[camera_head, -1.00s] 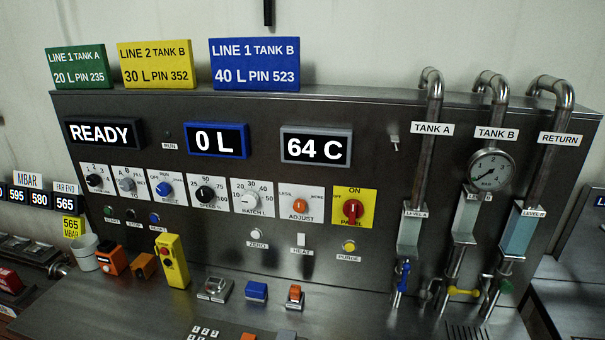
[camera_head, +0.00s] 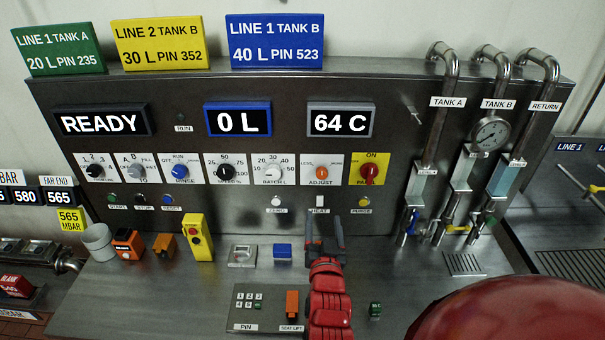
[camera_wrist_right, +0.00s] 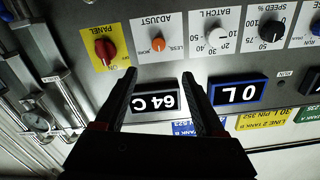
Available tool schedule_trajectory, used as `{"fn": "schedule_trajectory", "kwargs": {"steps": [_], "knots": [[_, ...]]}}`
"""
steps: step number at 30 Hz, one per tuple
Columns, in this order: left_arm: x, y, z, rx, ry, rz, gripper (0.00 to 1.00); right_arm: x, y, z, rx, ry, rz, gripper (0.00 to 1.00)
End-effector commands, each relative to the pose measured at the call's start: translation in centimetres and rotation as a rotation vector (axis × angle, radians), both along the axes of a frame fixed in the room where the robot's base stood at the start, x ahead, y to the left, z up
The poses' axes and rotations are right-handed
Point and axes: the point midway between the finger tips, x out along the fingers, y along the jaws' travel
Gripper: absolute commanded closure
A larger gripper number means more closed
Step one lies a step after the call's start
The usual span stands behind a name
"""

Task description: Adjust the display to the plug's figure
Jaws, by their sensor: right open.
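The white-on-black displays read READY (camera_head: 101,123), 0 L (camera_head: 238,121) and 64 C (camera_head: 341,122). The 64 C display also shows upside down in the right wrist view (camera_wrist_right: 155,101). Below it is the orange ADJUST knob (camera_head: 321,172), marked LESS and MORE; it also shows in the wrist view (camera_wrist_right: 158,45). At far left, a small display reads 565 (camera_head: 59,197), above a yellow 565 MBAR tag (camera_head: 71,219). A red block (camera_head: 15,286) at lower left has blurred lettering; I cannot tell whether it is the plug. My right gripper (camera_head: 325,220) is open and empty, below the ADJUST knob, apart from it.
Other knobs line the panel, including the red PANEL knob (camera_head: 369,174). Pipes (camera_head: 440,120) stand at right. My right forearm covers part of the bench.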

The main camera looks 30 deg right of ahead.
Motion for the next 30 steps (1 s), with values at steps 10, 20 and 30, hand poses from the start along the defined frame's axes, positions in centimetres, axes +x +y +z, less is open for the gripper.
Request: {"fn": "schedule_trajectory", "kwargs": {"steps": [10, 20, 30], "knots": [[0.0, 0.0, -5.6, 0.0, 0.0, 0.0, 0.5, 3.4, -2.0, -0.8, -0.004, -0.011, 0.0, 0.29], [0.0, 0.0, -5.7, 0.0, 0.0, 0.0, 0.5, 7.8, -4.8, 0.5, -0.005, -0.003, 0.0, 0.29], [0.0, 0.0, -3.6, 0.0, 0.0, 0.0, 0.5, 12.6, -7.7, 0.3, -0.004, -0.001, 0.001, 0.29]]}}
